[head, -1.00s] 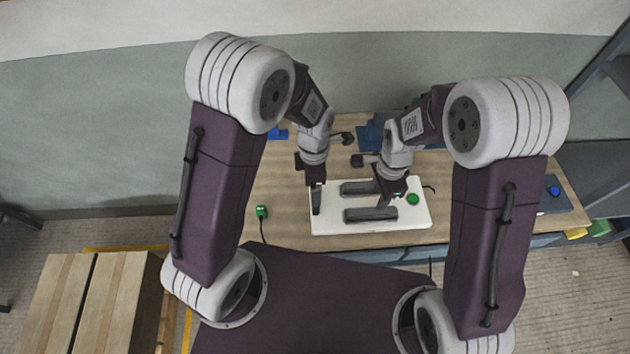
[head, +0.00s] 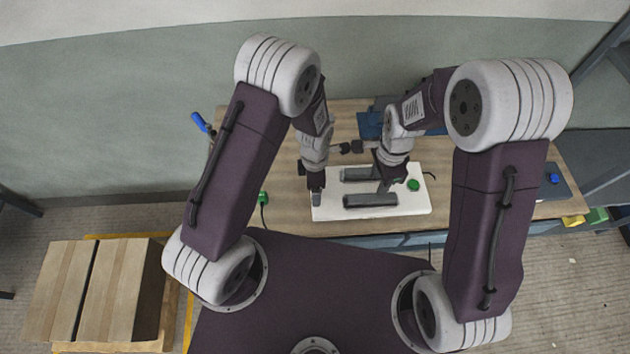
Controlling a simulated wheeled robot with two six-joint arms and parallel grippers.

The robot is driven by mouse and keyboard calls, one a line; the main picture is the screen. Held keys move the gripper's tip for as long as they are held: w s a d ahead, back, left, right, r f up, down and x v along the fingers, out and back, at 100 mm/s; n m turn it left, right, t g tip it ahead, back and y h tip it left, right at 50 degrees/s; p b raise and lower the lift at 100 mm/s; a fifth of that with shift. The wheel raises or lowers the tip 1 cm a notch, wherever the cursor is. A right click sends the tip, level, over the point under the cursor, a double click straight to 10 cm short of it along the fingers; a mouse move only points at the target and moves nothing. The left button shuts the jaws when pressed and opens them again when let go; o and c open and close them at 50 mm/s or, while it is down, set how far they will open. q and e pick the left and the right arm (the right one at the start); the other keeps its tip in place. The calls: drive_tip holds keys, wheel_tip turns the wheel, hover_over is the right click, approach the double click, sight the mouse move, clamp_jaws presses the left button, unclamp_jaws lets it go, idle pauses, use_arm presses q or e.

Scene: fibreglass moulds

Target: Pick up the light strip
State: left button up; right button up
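A white board (head: 412,203) lies on the wooden table, with two dark grey bars, one behind (head: 357,175) and one in front (head: 371,200), and a green round button (head: 413,185). I cannot tell which part is the light strip. My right gripper (head: 384,186) points down at the bars, over the gap between them near their right ends. My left gripper (head: 316,199) points down at the board's left end, left of the bars. Both fingertips are small and dark, so their opening and any contact are unclear.
A green block (head: 263,197) with a dark cable lies left of the board. A blue-handled tool (head: 200,122) is at the table's back left. A blue item (head: 370,124) lies behind my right wrist. Wooden boxes (head: 95,290) stand on the floor at left.

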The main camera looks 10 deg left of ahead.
use_arm(q)
drive_tip(key=c, duration=1.9)
use_arm(e)
drive_tip(key=shift+o, duration=0.3)
drive_tip(key=o, duration=0.3)
use_arm(q)
drive_tip(key=shift+s+r, duration=0.1)
use_arm(e)
drive_tip(key=s+a+r+n+g+y, duration=0.2)
drive_tip(key=a+r+n+g, duration=0.1)
drive_tip(key=a+n+g, duration=0.15)
use_arm(q)
drive_tip(key=shift+a, duration=0.15)
use_arm(e)
drive_tip(key=w+d+g+y, duration=0.3)
drive_tip(key=w+y, duration=0.1)
drive_tip(key=y, duration=0.1)
use_arm(q)
drive_tip(key=shift+w+d, duration=0.2)
drive_tip(key=shift+w, duration=0.05)
drive_tip(key=shift+s+d, duration=0.15)
use_arm(e)
drive_tip(key=m+t+y, duration=0.4)
drive_tip(key=m+y, duration=0.2)
approach(373, 197)
drive_tip(key=v, duration=0.3)
drive_tip(key=shift+w+d+f, duration=0.1)
drive_tip(key=shift+d, duration=0.25)
drive_tip(key=x, duration=1.2)
drive_tip(key=shift+c, duration=0.3)
